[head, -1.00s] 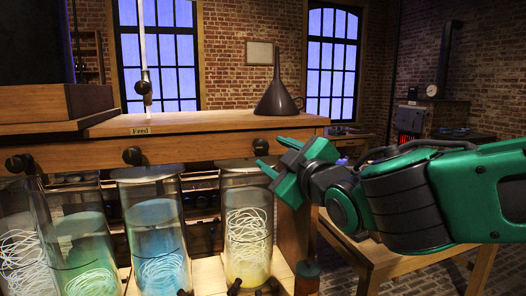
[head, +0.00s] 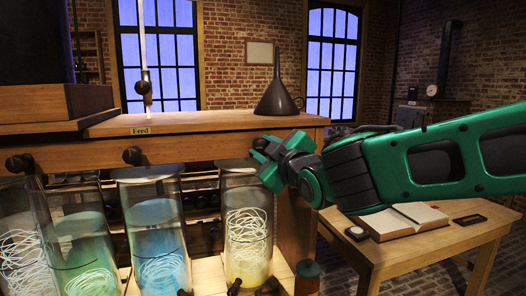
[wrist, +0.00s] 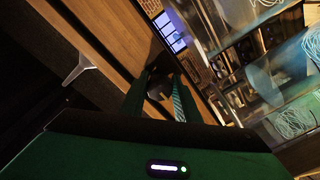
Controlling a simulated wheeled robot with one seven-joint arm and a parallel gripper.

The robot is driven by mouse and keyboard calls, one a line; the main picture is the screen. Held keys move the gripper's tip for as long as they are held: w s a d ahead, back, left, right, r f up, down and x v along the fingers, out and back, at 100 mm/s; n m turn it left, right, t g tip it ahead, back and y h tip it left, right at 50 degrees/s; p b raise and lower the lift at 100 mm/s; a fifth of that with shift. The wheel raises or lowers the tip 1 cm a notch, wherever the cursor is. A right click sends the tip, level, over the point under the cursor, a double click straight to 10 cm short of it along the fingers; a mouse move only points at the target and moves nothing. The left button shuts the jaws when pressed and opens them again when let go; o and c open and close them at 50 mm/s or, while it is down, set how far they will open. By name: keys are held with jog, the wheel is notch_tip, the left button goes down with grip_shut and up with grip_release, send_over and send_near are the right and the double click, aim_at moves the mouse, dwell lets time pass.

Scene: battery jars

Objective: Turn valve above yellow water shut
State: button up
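The jar of yellow water (head: 247,262) stands at the right end of the row, with pale coiled strands inside. Its valve is a dark round knob (head: 260,144) on the front of the wooden beam above it, now partly hidden by my gripper. My gripper (head: 266,158) is at this knob, its green fingers pointing left toward the beam. In the wrist view, the two fingers (wrist: 157,100) are apart, with a dark rounded shape between them that looks like the knob. I cannot tell whether the fingers touch it.
Other jars stand to the left, one blue (head: 160,240) and one green (head: 88,250), with more knobs (head: 132,156) above. A dark funnel (head: 278,92) stands on the beam. A wooden table (head: 400,255) with an open book (head: 402,220) is at the right.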

jog(key=shift+c, duration=1.1)
jog(key=shift+m, duration=0.3)
jog(key=m, duration=0.4)
jog(key=shift+f+t, duration=0.1)
jog(key=shift+t, duration=0.2)
jog(key=m, duration=0.4)
jog(key=m+h, duration=0.1)
jog(key=m, duration=0.4)
jog(key=shift+a+t, duration=0.1)
jog(key=shift+t, duration=0.3)
jog(key=shift+m+h, duration=0.3)
jog(key=shift+m, duration=2.5)
jog(key=shift+t, duration=0.3)
